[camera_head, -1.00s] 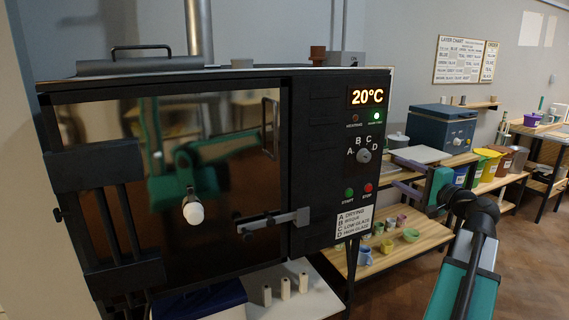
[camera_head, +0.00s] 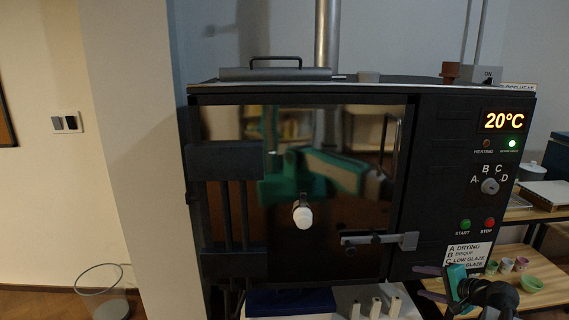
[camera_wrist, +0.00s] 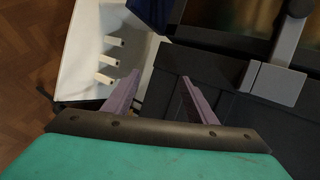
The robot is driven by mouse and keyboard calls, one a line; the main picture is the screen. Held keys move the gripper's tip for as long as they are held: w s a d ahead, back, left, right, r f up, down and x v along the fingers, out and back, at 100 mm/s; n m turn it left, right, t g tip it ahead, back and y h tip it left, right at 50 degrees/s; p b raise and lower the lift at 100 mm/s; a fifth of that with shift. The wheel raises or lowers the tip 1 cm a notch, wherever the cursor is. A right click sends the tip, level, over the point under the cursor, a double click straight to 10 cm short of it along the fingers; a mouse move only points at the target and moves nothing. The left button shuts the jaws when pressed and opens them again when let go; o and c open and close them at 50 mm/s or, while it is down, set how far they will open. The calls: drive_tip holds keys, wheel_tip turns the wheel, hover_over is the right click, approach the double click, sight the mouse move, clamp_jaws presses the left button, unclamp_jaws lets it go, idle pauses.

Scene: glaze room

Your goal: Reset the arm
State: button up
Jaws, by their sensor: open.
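My gripper (camera_head: 420,282) shows at the lower right of the head view, in front of the lower right of the kiln (camera_head: 440,120). Its purple fingers point left and are apart. In the wrist view my gripper (camera_wrist: 160,80) is open, with nothing between the fingers. Beyond the fingers lie a white shelf (camera_wrist: 82,55) with several short white posts and the kiln's dark front. Most of my arm is out of the head view.
The kiln door (camera_head: 330,240) is shut, with a latch (camera_head: 380,240) at its right. The display (camera_head: 503,121) reads 20°C and a green lamp is lit. A wooden table (camera_head: 540,290) with small cups stands at the right.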

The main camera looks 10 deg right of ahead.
drive_tip(key=s+a+f+n+g+y+p, duration=0.1)
drive_tip(key=s+a+f+n+g, duration=0.25)
drive_tip(key=a+f, duration=0.95)
drive_tip(key=s+a+f+n+g+y+p, duration=0.1)
drive_tip(key=s+a+f+n+g, duration=0.3)
drive_tip(key=a+f, duration=0.85)
drive_tip(key=s+a+f+n+g+h+p, duration=0.1)
drive_tip(key=s+a+f+n+g, duration=0.1)
drive_tip(key=s, duration=0.6)
drive_tip(key=s+a+f+n+g+h+p, duration=0.1)
drive_tip(key=s+a+f+n+g+h, duration=0.1)
drive_tip(key=s+a+f+g, duration=0.2)
drive_tip(key=s+a+f+n+g+h, duration=0.2)
drive_tip(key=s+f, duration=0.6)
drive_tip(key=s, duration=0.6)
drive_tip(key=shift+a+n+g+p, duration=0.4)
drive_tip(key=shift+a+n+g, duration=0.15)
drive_tip(key=shift+a, duration=0.5)
